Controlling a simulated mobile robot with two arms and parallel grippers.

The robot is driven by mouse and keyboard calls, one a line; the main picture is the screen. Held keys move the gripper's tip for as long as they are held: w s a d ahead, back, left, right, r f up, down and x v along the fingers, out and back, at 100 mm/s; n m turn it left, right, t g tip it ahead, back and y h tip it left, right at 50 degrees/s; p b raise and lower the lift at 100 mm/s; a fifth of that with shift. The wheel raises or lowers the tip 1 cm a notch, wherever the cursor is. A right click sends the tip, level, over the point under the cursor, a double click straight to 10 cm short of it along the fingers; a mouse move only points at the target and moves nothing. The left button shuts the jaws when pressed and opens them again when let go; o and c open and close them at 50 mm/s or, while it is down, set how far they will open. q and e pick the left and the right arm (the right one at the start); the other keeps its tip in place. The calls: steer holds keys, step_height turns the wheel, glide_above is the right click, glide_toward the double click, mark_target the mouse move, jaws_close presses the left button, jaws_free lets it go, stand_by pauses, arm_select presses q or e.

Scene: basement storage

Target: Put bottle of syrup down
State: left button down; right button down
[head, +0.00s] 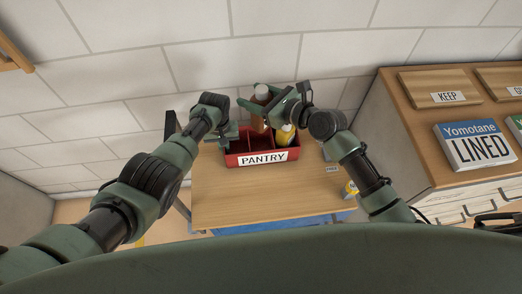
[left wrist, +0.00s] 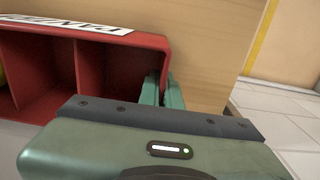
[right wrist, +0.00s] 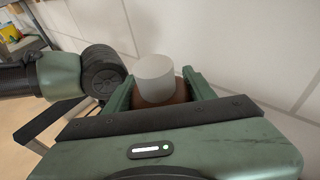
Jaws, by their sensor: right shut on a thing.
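The bottle of syrup (head: 258,113) is brown with a whitish cap. My right gripper (head: 258,98) is shut on it near the top and holds it upright at the back of the red PANTRY box (head: 237,160). I cannot tell whether its base is inside the box or above it. In the right wrist view the cap (right wrist: 156,74) stands up between the fingers. My left gripper (head: 228,137) is at the left end of the box. In the left wrist view its fingers (left wrist: 163,92) are close together at the box's end wall; their grip is unclear.
The box has compartments, with a yellow bottle (head: 284,135) in the right part. It stands at the back of a small wooden table (head: 260,195), whose front is clear. A wooden-topped cabinet (head: 415,125) with signs and a Yomotane box (head: 473,147) stands at right. A wall is behind.

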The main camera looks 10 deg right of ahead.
steer(key=shift+w+a+r, duration=0.1)
steer(key=shift+w+r, duration=0.25)
steer(key=shift+r, duration=0.1)
step_height(320, 180, down, 10)
steer(key=shift+w+r, duration=0.15)
steer(key=shift+r, duration=0.1)
steer(key=shift+f, duration=0.35)
steer(key=c, duration=0.5)
jaws_free()
steer(key=shift+f, duration=0.2)
steer(key=shift+a, duration=0.1)
